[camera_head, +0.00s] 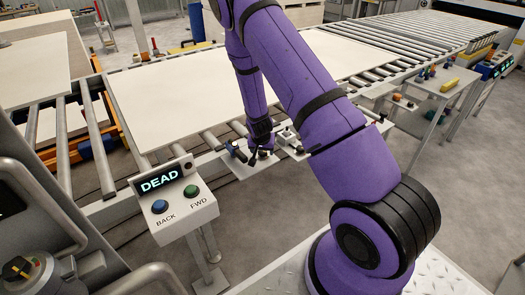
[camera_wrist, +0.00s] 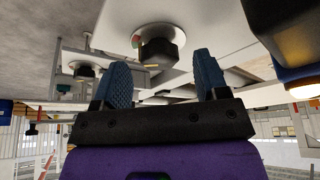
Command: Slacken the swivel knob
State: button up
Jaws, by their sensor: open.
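A dark knob (camera_wrist: 160,52) with a small yellow mark sits on a pale round base on a light plate in the wrist view. Which knob is the swivel knob is not labelled. My gripper (camera_wrist: 162,66) is open, with one blue ribbed finger on either side of this knob in the picture. Gaps show between the knob and both fingers, and nothing is held. A similar dark knob (camera_wrist: 84,71) shows farther left. In the head view my gripper (camera_head: 259,147) is over a small pale plate (camera_head: 240,170) beside the roller conveyor; the arm and gripper partly hide its fittings.
A control box (camera_head: 185,212) reading DEAD, with blue and green buttons, stands left of the plate. A large pale board (camera_head: 180,90) lies on the rollers. A black knob with a yellow mark (camera_head: 17,268) is at the lower left.

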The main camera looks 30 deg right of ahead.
jog(key=shift+w+d+f, duration=0.15)
jog(key=shift+f, duration=0.35)
jog(key=c, duration=0.9)
jog(key=shift+n, duration=0.4)
jog(key=n+y, duration=0.1)
jog(key=n, duration=0.1)
jog(key=shift+d+n+t, duration=0.15)
jog(key=shift+n+t, duration=0.25)
jog(key=shift+n+y, duration=0.8)
jog(key=shift+n, duration=1)
